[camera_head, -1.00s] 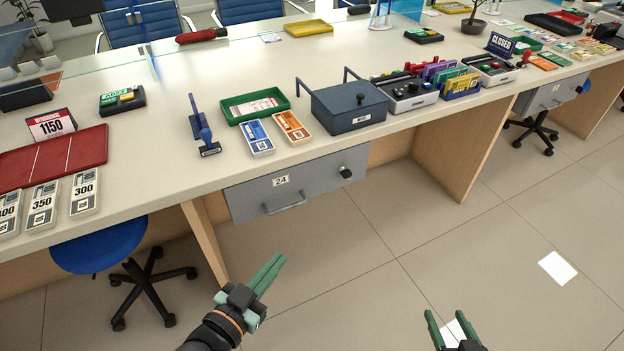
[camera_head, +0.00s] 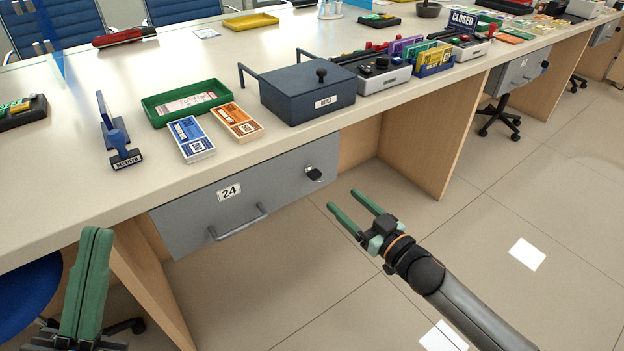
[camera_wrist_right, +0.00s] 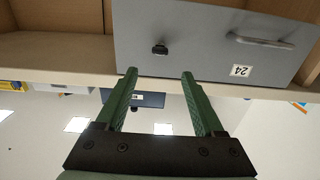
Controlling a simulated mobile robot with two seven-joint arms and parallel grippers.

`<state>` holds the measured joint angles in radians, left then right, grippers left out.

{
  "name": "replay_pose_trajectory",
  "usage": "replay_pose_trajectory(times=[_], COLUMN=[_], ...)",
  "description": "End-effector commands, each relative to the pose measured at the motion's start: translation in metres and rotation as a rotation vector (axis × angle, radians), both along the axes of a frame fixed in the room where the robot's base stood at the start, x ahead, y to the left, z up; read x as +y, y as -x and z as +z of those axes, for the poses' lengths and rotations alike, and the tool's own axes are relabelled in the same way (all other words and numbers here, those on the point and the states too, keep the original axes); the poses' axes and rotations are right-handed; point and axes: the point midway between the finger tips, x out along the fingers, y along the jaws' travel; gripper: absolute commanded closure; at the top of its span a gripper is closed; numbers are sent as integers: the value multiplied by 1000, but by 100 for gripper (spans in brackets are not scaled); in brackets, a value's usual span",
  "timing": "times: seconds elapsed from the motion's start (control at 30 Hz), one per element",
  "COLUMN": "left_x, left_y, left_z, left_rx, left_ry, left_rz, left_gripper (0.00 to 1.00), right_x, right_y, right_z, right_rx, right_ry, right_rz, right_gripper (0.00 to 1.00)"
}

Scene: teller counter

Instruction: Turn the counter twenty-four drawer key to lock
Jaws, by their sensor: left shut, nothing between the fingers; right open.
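The grey drawer (camera_head: 190,222) with the label "24" (camera_head: 229,191) sits under the counter, with a bar handle (camera_head: 240,224). Its black key (camera_head: 314,173) is at the drawer's upper right. In the right wrist view the drawer (camera_wrist_right: 190,45) appears upside down, with the key (camera_wrist_right: 160,48) ahead of the fingers and apart from them. My right gripper (camera_head: 353,201) is open and empty, to the right of and below the key. My left gripper (camera_head: 97,236) is shut and empty at the lower left, near the counter's front edge.
A dark blue box (camera_head: 305,95), a green tray (camera_head: 168,107), banknote bundles (camera_head: 190,140) and a blue stamp (camera_head: 118,140) stand on the counter above the drawer. A blue stool (camera_head: 28,290) is at the lower left. The floor before the drawer is clear.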

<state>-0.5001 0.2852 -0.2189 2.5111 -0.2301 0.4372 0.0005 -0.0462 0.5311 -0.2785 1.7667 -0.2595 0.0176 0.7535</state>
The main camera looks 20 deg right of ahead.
Motion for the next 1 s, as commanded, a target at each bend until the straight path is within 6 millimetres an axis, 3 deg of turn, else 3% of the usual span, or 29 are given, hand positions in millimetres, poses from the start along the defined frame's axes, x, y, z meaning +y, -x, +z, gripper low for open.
replay_pose_trajectory(times=[0.6, 1.0], left_x=[-2, -3], left_y=[-1, -2], left_z=[-29, -32], left_rx=[24, 32], left_ry=[25, 27], left_rz=[-28, -35], left_gripper=[100, 100], right_x=[32, 37], right_y=[-88, -102], right_z=[-2, 0], right_rx=[0, 2], right_ry=[0, 1], right_rz=[-1, -1], right_gripper=[30, 30])
